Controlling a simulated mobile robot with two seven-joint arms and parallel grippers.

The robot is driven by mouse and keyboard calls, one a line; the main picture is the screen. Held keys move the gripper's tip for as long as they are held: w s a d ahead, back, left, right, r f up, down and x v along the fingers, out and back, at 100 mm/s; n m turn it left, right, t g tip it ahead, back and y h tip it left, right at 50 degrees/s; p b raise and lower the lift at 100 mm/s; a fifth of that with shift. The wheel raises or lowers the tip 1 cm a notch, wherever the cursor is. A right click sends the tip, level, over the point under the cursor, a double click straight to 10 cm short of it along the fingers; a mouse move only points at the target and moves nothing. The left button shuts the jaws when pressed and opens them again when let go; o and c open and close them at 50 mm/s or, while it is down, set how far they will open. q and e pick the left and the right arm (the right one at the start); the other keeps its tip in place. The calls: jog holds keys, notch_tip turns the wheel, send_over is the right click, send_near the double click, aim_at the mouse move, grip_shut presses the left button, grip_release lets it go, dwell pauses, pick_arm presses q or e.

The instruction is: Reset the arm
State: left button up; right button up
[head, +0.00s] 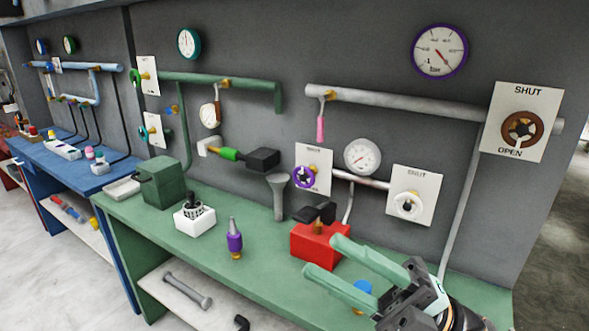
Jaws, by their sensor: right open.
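My right gripper (335,263) comes in from the lower right of the head view. Its two pale green fingers are spread apart with nothing seen between them. The fingertips are over the green workbench (265,274), close in the picture to a red box (318,243) with a black top part. I cannot tell whether the fingers touch the box. A blue round thing (362,287) is partly hidden under the fingers. My left gripper is not in view.
A purple and grey nozzle (234,240), a white block (194,220) and a green box (162,182) stand on the bench. The grey wall behind carries pipes, gauges and valve wheels, one a brown wheel (521,128). A blue bench (75,178) stands at left.

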jog(key=w+d+f+m+t+h, duration=0.4)
jog(key=w+f+m+t+h, duration=0.4)
jog(key=m+t, duration=0.7)
jog(key=d+f+m+h, duration=0.3)
jog(key=f+m+h, duration=0.25)
jog(key=f, duration=0.45)
jog(key=d+f+m+h, duration=0.2)
jog(key=f+m+h, duration=0.35)
jog(key=f, duration=0.35)
jog(key=s+d+f+m+g+h, duration=0.1)
jog(key=s+f+m+g, duration=0.2)
jog(key=s+f, duration=0.5)
jog(key=s+d+f+m+g+h, duration=0.1)
jog(key=s+f+g, duration=0.4)
jog(key=f, duration=0.9)
jog(key=s+m+h, duration=0.1)
jog(key=s+m, duration=0.1)
jog(key=shift+s+d+f+g, duration=0.2)
jog(key=shift+s+d+g, duration=0.2)
